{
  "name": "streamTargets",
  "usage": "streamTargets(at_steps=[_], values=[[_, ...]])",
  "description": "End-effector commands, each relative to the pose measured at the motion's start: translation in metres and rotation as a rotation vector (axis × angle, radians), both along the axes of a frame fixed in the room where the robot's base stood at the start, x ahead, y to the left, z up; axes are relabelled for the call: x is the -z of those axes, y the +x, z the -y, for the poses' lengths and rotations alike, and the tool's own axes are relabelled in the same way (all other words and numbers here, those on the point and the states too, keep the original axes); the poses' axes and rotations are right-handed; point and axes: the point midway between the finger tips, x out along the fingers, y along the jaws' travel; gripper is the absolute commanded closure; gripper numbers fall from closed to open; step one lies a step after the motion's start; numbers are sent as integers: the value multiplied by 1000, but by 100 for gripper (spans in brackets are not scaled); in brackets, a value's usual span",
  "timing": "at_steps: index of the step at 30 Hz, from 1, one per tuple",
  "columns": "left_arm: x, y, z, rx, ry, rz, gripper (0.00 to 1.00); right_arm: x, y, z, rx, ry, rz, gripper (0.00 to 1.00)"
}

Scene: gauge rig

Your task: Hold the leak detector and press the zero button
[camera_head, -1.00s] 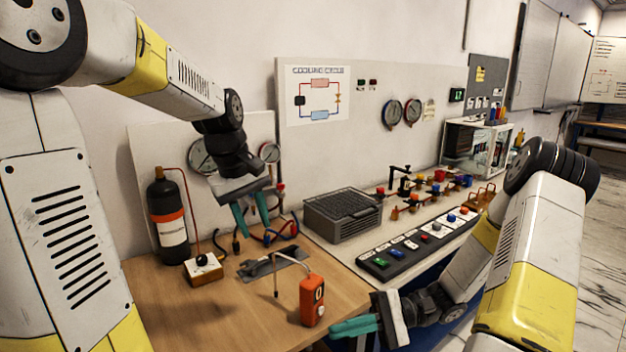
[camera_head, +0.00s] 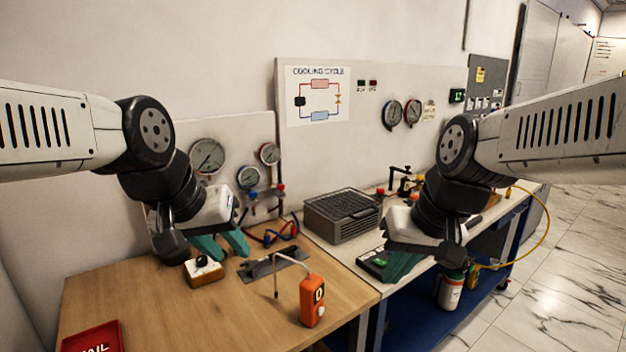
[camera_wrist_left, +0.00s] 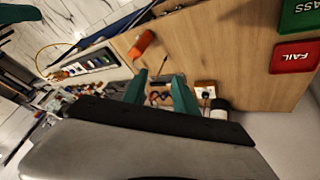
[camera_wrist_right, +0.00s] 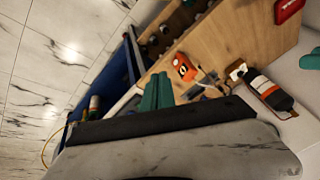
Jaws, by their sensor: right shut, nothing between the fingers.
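The orange leak detector (camera_head: 309,303) stands upright on the wooden table near its front right, with a thin bent probe arching to the left. It also shows in the left wrist view (camera_wrist_left: 143,43) and the right wrist view (camera_wrist_right: 185,67). Its face has a dark mark and a small pale spot; I cannot tell which is the zero button. My left gripper (camera_head: 222,249) is open and empty, behind and left of the detector, above the table. My right gripper (camera_head: 402,267) is shut and empty, right of the detector and apart from it, over the bench.
A knobbed block (camera_head: 203,272) sits under my left gripper. A dark flat tool (camera_head: 268,265) lies behind the detector. A red FAIL tray (camera_head: 93,337) is at the front left. A grey grilled box (camera_head: 342,215) stands on the bench. The table's front middle is clear.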

Motion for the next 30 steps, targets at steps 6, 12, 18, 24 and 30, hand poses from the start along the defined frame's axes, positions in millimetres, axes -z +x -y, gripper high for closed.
streamTargets(at_steps=[6,12,18,24,30], values=[[3,-15,-1,43,39,49,66,-31,-5,7,13,-22,178,100],[4,-17,-1,50,46,55,66,-34,-6,8,16,-24,200,100],[4,-16,-1,49,45,54,66,-34,-6,8,16,-24,199,100],[4,-16,-1,49,45,53,66,-34,-6,8,16,-24,198,100],[4,-16,-1,49,45,53,66,-34,-6,8,16,-24,198,100]])
